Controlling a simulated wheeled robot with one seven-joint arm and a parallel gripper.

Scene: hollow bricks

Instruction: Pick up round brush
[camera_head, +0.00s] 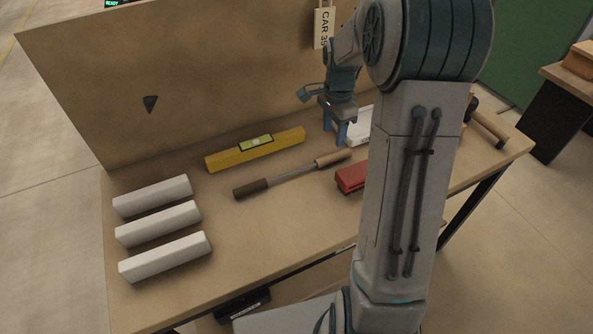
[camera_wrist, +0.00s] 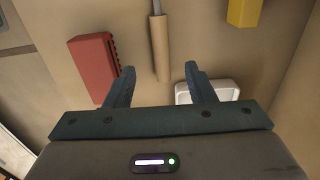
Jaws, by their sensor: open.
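The round brush has a dark bristle end (camera_head: 250,188), a thin grey rod and a tan handle (camera_head: 333,157), and lies flat on the table (camera_head: 225,230). In the wrist view its handle (camera_wrist: 160,48) lies ahead of my gripper, in line with the gap between the fingers; the bristle end is out of that view. My gripper (camera_head: 341,138) is open and empty, pointing down above the table near the handle end. In the wrist view its fingers (camera_wrist: 160,75) are spread and apart from the handle.
A red block-like object (camera_head: 350,178) lies beside the handle. A white tray (camera_head: 360,128) is near my gripper. A yellow spirit level (camera_head: 256,149) lies behind the brush. Three white bars (camera_head: 158,227) lie at the left. A board (camera_head: 200,70) stands along the back edge.

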